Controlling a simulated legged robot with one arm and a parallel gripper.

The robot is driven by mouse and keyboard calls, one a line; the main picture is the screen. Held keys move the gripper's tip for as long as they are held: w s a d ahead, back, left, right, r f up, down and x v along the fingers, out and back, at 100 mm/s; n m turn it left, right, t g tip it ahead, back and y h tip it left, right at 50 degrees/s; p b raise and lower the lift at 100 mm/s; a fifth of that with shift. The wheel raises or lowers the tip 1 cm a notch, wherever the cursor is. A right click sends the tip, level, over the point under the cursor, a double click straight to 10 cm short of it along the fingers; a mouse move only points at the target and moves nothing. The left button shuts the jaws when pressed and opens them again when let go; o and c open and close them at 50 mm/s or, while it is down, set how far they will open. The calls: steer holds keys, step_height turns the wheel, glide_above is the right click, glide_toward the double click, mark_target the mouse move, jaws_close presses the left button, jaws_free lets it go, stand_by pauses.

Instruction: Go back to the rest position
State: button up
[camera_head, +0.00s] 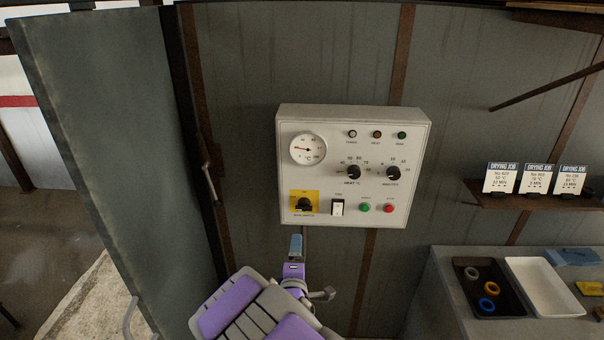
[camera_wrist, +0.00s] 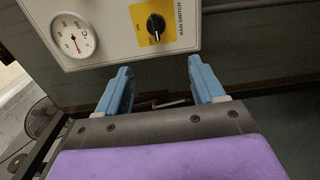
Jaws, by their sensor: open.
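My gripper (camera_head: 296,245) is just below the lower left edge of the control panel in the head view. In the wrist view my gripper (camera_wrist: 160,88) shows two blue fingers spread apart with nothing between them. The cream control panel (camera_head: 330,170) is on the grey wall, with a round gauge (camera_head: 308,149), a yellow-plated main switch (camera_head: 304,202), two black knobs and several small lamps and buttons. In the wrist view the gauge (camera_wrist: 74,35) and main switch (camera_wrist: 155,23) lie above and beyond the fingertips. The fingers appear apart from the panel.
A shelf (camera_head: 530,200) with three drying job cards is at right. Below it, a grey bench (camera_head: 445,285) holds a black tray (camera_head: 470,305) with several rings and a white tray (camera_head: 515,265). A grey door (camera_head: 90,120) stands open at left. Wall below the panel is clear.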

steer(key=s+d+f+m+g+b, duration=0.5)
steer(key=s+d+m+g, duration=0.3)
steer(key=s+m+g, duration=0.15)
steer(key=s+d+r+m+g+b, duration=0.1)
steer(key=s+d+m+g, duration=0.1)
steer(key=s, duration=0.9)
steer(key=s+d+r+m+g+b, duration=0.1)
steer(key=s+d+m+g+b, duration=0.1)
steer(key=s, duration=0.9)
steer(key=s+d+r+m+g+b, duration=0.1)
steer(key=s+d+m+g, duration=0.3)
steer(key=s, duration=0.7)
steer(key=shift+s+d+r+g+y+b, duration=0.35)
steer(key=shift+d+g+b, duration=0.15)
steer(key=shift+g, duration=0.55)
